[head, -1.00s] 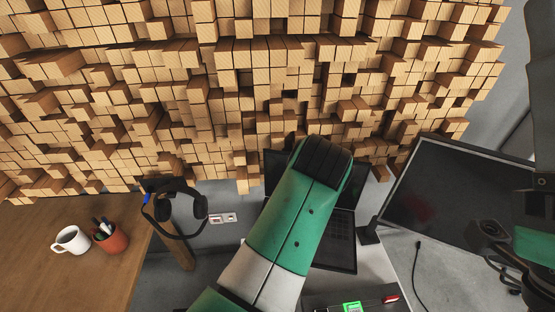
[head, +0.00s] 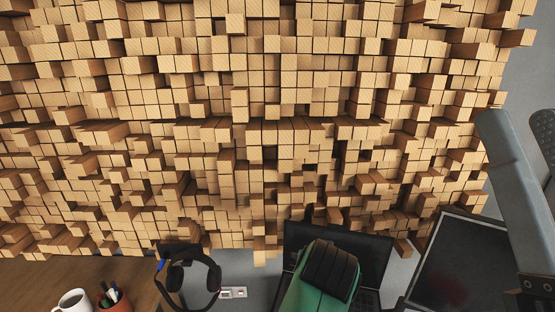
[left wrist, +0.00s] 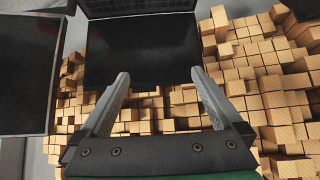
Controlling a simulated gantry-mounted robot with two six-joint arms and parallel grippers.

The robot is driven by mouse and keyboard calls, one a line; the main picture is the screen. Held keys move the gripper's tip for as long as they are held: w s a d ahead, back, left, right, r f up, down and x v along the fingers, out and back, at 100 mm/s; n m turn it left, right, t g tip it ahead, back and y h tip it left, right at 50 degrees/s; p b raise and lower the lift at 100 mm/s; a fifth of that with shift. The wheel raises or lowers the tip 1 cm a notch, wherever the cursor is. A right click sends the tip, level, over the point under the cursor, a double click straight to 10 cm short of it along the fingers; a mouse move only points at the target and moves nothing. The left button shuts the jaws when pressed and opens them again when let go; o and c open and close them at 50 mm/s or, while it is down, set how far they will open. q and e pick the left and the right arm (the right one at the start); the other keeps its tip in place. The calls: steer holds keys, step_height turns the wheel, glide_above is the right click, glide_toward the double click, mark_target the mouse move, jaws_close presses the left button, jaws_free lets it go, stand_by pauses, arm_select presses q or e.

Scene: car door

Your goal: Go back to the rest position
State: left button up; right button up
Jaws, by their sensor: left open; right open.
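My right gripper (head: 518,118) shows at the right edge of the head view. Its two grey fingers are apart, pointing up, with nothing between them, in front of the block wall and beside the monitor. My left gripper (left wrist: 160,73) shows in the left wrist view. Its grey fingers are spread and empty, with the laptop screen (left wrist: 140,50) and wooden blocks beyond them. The left gripper does not show in the head view. A green and black link of my own arm stands at the bottom centre, in front of the laptop (head: 372,247).
A wall of wooden blocks (head: 200,90) fills most of the head view. Headphones (head: 190,275), a white mug (head: 72,301) and a pen cup (head: 114,303) are at the lower left. A monitor (head: 450,265) stands at the lower right.

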arm_select(q)
steer(key=w+a+n+t, duration=0.25)
steer(key=w+a, duration=0.55)
steer(key=a, duration=0.5)
steer(key=a+r+n+t+y, duration=0.1)
steer(key=a+r+n+t, duration=0.1)
steer(key=a+r+t, duration=0.5)
steer(key=s+a+r+t+y, duration=0.1)
steer(key=s+a+r+t, duration=0.1)
steer(key=s+a+r, duration=0.45)
steer(key=s+a+r+t, duration=0.15)
steer(key=s+r, duration=0.25)
steer(key=r, duration=0.5)
steer(key=s+r+m+t+h, duration=0.1)
steer(key=s+r+t, duration=0.2)
steer(key=s, duration=0.6)
steer(key=s+a+r+m+t, duration=0.1)
steer(key=s+r+t, duration=0.1)
steer(key=s+r, duration=0.6)
steer(key=shift+s+r+t+h, duration=0.2)
steer(key=shift+s+t+h, duration=0.2)
steer(key=shift+s, duration=0.5)
